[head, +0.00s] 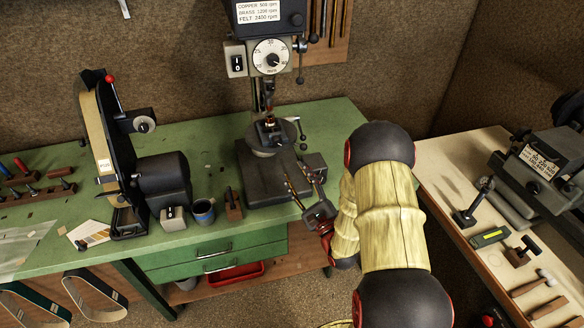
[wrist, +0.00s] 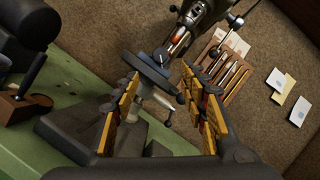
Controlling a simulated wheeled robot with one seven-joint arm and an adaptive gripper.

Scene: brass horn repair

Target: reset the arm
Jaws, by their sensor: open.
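My gripper (head: 303,187) is in front of the drill press, near its base and over the front part of the green bench. In the wrist view its two fingers with yellow pads (wrist: 160,112) stand wide apart, and nothing is between them. My arm comes in from the lower right of the head view and hides part of the bench's right end. The drill press (head: 270,55) stands behind the gripper, with a small vise (head: 270,131) on its round table. The vise and table also show beyond the fingers in the wrist view.
A belt sander (head: 105,150) stands on the green bench (head: 50,240) at left. A pale bench (head: 450,165) with a grey machine (head: 540,165) is at right.

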